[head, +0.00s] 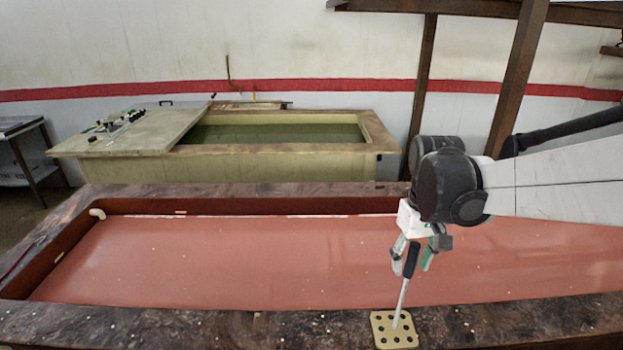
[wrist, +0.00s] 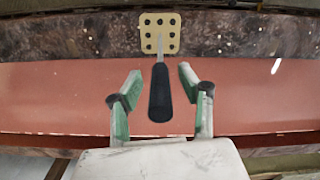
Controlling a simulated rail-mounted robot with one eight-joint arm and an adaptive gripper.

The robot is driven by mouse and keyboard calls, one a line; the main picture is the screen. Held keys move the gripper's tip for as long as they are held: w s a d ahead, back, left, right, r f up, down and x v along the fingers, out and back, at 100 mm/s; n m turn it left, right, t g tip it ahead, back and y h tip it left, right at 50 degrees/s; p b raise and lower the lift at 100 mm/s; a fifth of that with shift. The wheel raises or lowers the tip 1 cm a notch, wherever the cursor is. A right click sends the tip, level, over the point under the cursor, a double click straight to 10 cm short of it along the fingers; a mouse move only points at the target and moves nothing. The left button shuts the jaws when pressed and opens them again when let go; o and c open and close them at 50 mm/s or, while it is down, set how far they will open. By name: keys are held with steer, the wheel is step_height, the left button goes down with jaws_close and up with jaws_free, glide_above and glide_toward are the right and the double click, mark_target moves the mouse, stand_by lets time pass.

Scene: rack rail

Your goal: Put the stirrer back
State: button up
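The stirrer has a black handle (head: 411,260) and a thin pale shaft (head: 401,300). It leans slightly, with its lower end at the beige block with holes (head: 381,331); I cannot tell how deep it sits in a hole. In the wrist view the handle (wrist: 160,95) points toward me and the shaft meets the block (wrist: 148,20). My gripper (head: 412,264) is above the block, its green-padded fingers on either side of the handle. In the wrist view the gripper (wrist: 160,78) is open, with a gap on both sides of the handle.
The block stands on the dark, stained near rim (head: 200,328) of a long tank of reddish liquid (head: 230,260). Behind it is a second tank (head: 270,133) with greenish liquid and a slab cover (head: 130,135). Rusty posts (head: 518,75) stand at the back right. The rim left of the block is mostly clear.

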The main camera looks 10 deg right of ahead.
step_height(320, 180, up, 11)
steer(key=shift+b, duration=0.3)
steer(key=shift+r, duration=0.2)
steer(key=shift+s+a, duration=0.1)
steer(key=shift+a, duration=0.1)
steer(key=s+a+f+t, duration=0.3)
steer(key=a, duration=0.3)
steer(key=s+a+f+t, duration=0.3)
steer(key=a+f+t, duration=0.1)
steer(key=a, duration=0.2)
steer(key=shift+s+a+f+n, duration=0.15)
steer(key=shift+s+f+n, duration=0.1)
steer(key=shift+s+n, duration=0.15)
steer(key=shift+f, duration=0.1)
step_height(320, 180, down, 9)
steer(key=b, duration=0.9)
